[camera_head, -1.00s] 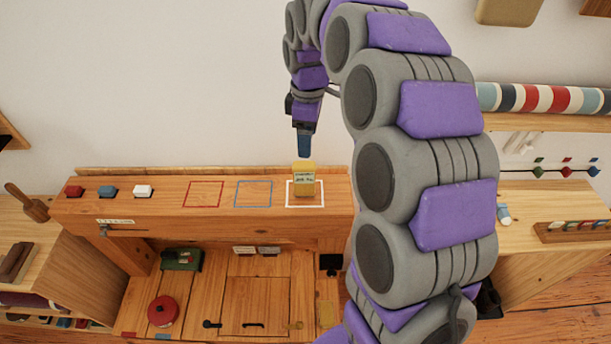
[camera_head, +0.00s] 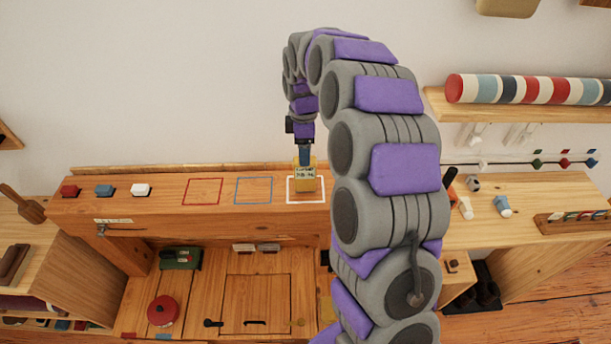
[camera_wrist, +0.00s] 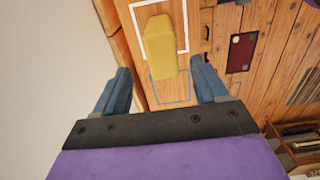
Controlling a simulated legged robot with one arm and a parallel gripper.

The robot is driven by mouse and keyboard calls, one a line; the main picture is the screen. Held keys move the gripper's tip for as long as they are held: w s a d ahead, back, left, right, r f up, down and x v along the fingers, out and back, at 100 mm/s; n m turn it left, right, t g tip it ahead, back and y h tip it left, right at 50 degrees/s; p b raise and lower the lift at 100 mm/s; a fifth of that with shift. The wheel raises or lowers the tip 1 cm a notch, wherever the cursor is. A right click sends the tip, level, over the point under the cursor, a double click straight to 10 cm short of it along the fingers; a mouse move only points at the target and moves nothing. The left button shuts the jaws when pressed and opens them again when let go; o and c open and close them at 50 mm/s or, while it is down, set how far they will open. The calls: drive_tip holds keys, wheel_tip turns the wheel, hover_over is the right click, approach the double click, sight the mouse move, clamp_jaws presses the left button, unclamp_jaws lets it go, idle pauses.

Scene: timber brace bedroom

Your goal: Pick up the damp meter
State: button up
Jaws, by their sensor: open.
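The damp meter appears to be the yellow block-shaped device (camera_head: 305,180) with a small label, standing in the white outlined square (camera_head: 291,201) on the wooden beam (camera_head: 120,206). My gripper (camera_head: 304,156) is directly above it in the head view, pointing down, its fingertips at about the top of the device. In the wrist view the yellow device (camera_wrist: 160,47) lies ahead of and between the two blue fingers of my gripper (camera_wrist: 163,82). The fingers are spread wide and hold nothing. Whether they overlap the device in height I cannot tell.
Empty red (camera_head: 203,204) and blue (camera_head: 253,204) outlined squares lie left of the device. The wall rises behind the beam. A striped roll (camera_head: 530,90) lies on a shelf at right.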

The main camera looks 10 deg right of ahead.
sight(305, 175)
drive_tip(key=shift+a+f, duration=0.35)
drive_tip(key=shift+f, duration=0.55)
drive_tip(key=f, duration=0.1)
drive_tip(key=f+b, duration=0.1)
drive_tip(key=f, duration=0.3)
drive_tip(key=shift+s+d, duration=0.1)
drive_tip(key=shift+d, duration=0.2)
drive_tip(key=shift+c, duration=0.8)
drive_tip(key=shift+d, duration=0.15)
drive_tip(key=c, duration=0.9)
drive_tip(key=shift+c, duration=0.4)
drive_tip(key=shift+r, duration=0.15)
